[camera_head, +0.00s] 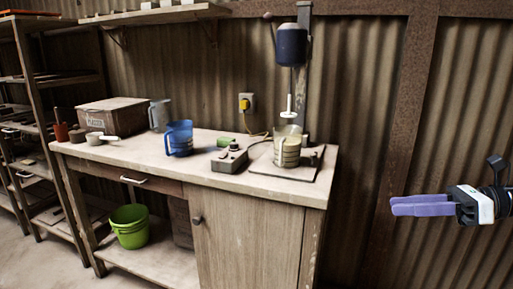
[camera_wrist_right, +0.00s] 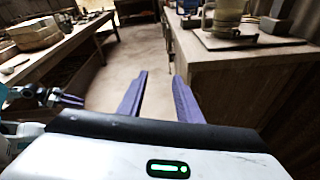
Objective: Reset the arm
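My right gripper (camera_head: 394,206) is at the right side of the head view, its two purple fingers pointing left. It is in the air to the right of the workbench, away from everything on it. In the right wrist view, my right gripper (camera_wrist_right: 160,76) has its fingers apart with only floor between them, so it is open and empty. My left gripper does not show in the head view. A dark part with a purple piece at the left edge of the wrist view may belong to my left gripper (camera_wrist_right: 68,98); its fingers cannot be made out.
The workbench (camera_head: 228,192) holds a clear measuring jug (camera_head: 287,150) under a blue-headed mixer (camera_head: 291,45), a control box (camera_head: 229,161), a blue jug (camera_head: 179,138), a grey jug (camera_head: 159,115) and a crate (camera_head: 112,116). A green bucket (camera_head: 130,226) stands below. Shelving stands left.

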